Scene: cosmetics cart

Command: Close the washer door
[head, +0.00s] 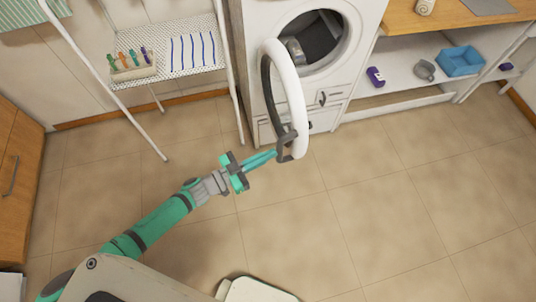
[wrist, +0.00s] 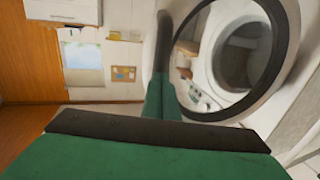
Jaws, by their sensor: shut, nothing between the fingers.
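The white washer (head: 314,70) stands at the top middle of the head view. Its round drum opening is dark, with something grey at its left side. The washer door (head: 292,98), a white ring with a dark inner rim, stands open and swung out toward me. My gripper (head: 272,155) is shut with its teal fingers at the lower edge of the door, next to its dark latch part (head: 285,142). I cannot tell whether they touch. In the wrist view the shut fingers (wrist: 162,95) point toward the dark-rimmed door (wrist: 270,50), which fills the upper right.
A white rack (head: 190,55) with a box of colourful items (head: 133,66) stands left of the washer. A shelf unit right of it holds a blue bin (head: 459,61), a purple container (head: 376,76) and a grey cup (head: 425,70).

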